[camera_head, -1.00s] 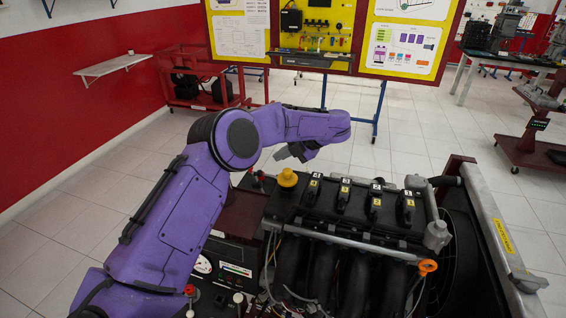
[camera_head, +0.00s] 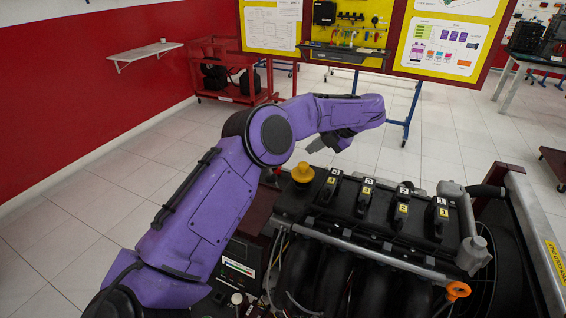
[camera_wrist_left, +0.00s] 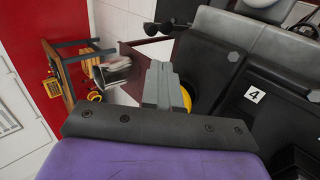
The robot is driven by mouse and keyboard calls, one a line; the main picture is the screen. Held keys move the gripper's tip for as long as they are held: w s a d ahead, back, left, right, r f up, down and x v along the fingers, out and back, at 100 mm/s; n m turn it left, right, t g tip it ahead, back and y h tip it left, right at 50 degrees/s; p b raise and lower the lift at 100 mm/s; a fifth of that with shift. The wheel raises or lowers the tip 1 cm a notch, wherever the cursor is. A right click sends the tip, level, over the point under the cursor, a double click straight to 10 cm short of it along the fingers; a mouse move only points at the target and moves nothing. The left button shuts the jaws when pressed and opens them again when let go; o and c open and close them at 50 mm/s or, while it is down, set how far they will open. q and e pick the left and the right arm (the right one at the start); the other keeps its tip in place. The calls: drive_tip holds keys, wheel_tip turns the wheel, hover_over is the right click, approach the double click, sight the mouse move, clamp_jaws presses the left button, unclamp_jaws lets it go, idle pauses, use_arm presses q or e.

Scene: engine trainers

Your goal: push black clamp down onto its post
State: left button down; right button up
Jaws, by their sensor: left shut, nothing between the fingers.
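I cannot make out the black clamp or its post for certain in either view. My left gripper (camera_head: 322,145) is shut and empty. In the head view it hangs behind the engine, above and slightly right of the yellow cap in the picture. In the left wrist view its grey fingers (camera_wrist_left: 163,85) are together, with part of the yellow cap (camera_wrist_left: 186,97) showing beside them. A small dark part (camera_wrist_left: 178,12) shows at the top edge there, too cut off to name. My left forearm hides part of the engine's left side. My right gripper is not in view.
The black engine (camera_head: 375,217) with numbered coils and a yellow cap (camera_head: 303,173) fills the lower right. A grey pipe (camera_head: 385,250) runs along its front. A red trolley (camera_head: 235,80) and a yellow board (camera_head: 352,35) stand behind. Tiled floor lies open between.

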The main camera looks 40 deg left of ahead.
use_arm(q)
drive_tip(key=a+r+p+x, duration=0.1)
drive_tip(key=p+x, duration=0.3)
drive_tip(key=x, duration=0.9)
drive_tip(key=shift+s+a+f, duration=0.15)
drive_tip(key=shift+s+a, duration=0.05)
drive_tip(key=shift+a, duration=0.2)
drive_tip(key=shift+a, duration=0.1)
